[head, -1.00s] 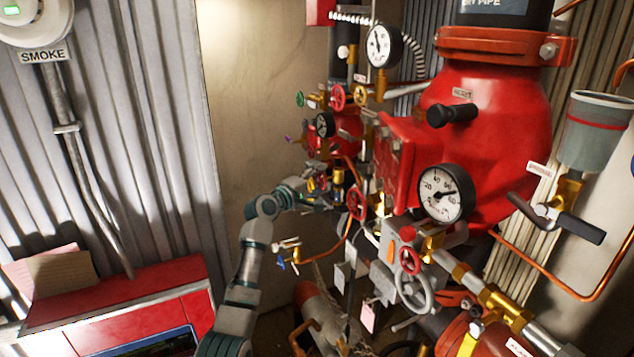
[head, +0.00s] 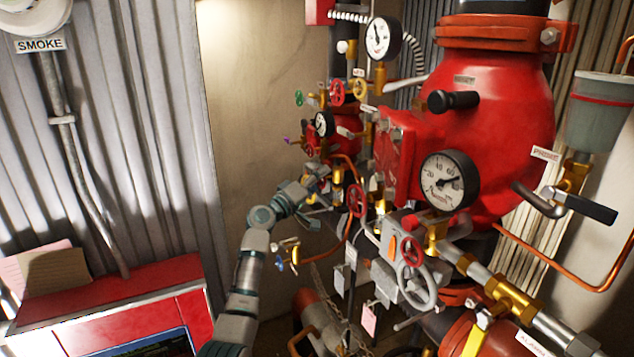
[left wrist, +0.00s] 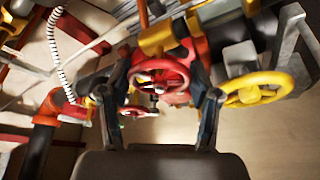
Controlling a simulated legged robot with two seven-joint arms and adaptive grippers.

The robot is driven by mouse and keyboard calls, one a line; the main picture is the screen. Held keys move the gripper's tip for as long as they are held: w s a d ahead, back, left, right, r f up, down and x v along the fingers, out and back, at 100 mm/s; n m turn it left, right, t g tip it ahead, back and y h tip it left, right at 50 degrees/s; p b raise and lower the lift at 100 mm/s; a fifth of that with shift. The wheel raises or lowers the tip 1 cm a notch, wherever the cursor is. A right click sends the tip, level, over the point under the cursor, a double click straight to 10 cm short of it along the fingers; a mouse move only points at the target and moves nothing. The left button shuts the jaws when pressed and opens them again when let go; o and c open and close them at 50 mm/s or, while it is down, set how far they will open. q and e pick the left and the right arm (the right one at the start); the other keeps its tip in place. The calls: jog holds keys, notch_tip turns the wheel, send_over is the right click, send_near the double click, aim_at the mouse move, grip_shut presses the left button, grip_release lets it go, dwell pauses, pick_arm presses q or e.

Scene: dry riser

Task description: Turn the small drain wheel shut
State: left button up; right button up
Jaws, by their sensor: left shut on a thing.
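In the left wrist view a small red handwheel (left wrist: 160,72) sits between the two fingers of my left gripper (left wrist: 162,98), which is shut on it, one finger at each side of the rim. In the head view my left gripper (head: 318,186) reaches in among the valves left of the big red riser body. There the wheel it holds is hidden or too small to make out. No label that names the drain wheel can be read. My right gripper is not in view.
A yellow handwheel (left wrist: 252,88) is close to the right finger. A second red wheel (head: 356,200) stands right of the gripper in the head view, with a blue-handled brass valve (head: 285,255) below. A large gauge (head: 449,180) and grey handwheel (head: 417,286) are farther right.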

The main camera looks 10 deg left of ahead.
aim_at(318, 183)
pick_arm(q)
jog(key=shift+d+f, duration=0.25)
jog(key=shift+f, duration=0.25)
jog(key=o, duration=1.1)
jog(key=shift+o, duration=0.2)
jog(key=shift+w+d+r, duration=0.15)
jog(key=shift+w, duration=0.15)
jog(key=shift+s+a, duration=0.3)
jog(key=shift+s, duration=0.15)
jog(key=v, duration=0.5)
jog(key=shift+w+a, duration=0.1)
jog(key=shift+a, duration=0.15)
jog(key=shift+s+a+f, duration=0.2)
jog(key=shift+s+f, duration=0.15)
jog(key=shift+s, duration=0.2)
